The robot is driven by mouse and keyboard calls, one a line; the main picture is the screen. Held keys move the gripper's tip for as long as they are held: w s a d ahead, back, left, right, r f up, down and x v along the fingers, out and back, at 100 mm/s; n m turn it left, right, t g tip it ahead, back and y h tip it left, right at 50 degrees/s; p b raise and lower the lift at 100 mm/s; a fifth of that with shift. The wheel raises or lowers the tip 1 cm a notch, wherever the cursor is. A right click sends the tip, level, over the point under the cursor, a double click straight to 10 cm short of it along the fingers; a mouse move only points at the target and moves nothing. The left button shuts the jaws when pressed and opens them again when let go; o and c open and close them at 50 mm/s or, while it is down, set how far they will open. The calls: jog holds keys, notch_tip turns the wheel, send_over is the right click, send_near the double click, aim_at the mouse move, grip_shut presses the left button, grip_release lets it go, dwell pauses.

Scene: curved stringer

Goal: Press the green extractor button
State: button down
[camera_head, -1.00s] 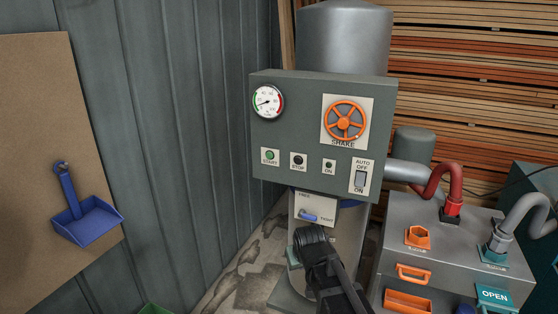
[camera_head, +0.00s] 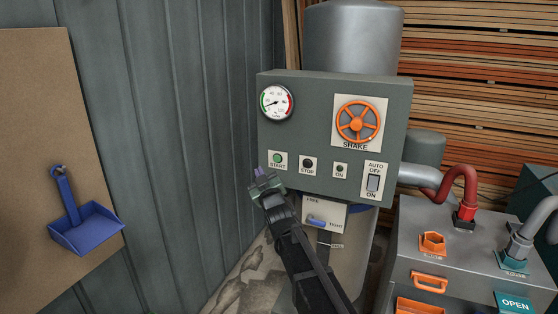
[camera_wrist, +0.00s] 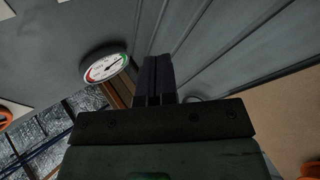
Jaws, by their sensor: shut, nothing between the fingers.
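The green START button (camera_head: 277,159) sits at the lower left of the grey control panel (camera_head: 310,105) in the head view. My gripper (camera_head: 262,172) is shut and empty, just below and left of that button. From this view I cannot tell how far its tips are from the panel face. In the wrist view my shut fingers (camera_wrist: 155,75) point away from the camera. The green button does not show in the wrist view.
The black STOP button (camera_head: 308,165), ON button (camera_head: 341,170), AUTO/OFF/ON switch (camera_head: 373,183) and orange SHAKE wheel (camera_head: 359,121) share the panel. A gauge (camera_head: 277,102) is above the button; it also shows in the wrist view (camera_wrist: 106,67). A grey wall (camera_head: 180,120) stands left.

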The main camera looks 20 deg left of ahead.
aim_at(277, 159)
jog(key=shift+w+d, duration=0.2)
jog(key=shift+w, duration=2.05)
jog(key=shift+w+d, duration=0.2)
jog(key=shift+w, duration=2)
jog(key=shift+w, duration=0.15)
jog(key=shift+w, duration=0.25)
jog(key=shift+w, duration=0.4)
jog(key=shift+s, duration=0.8)
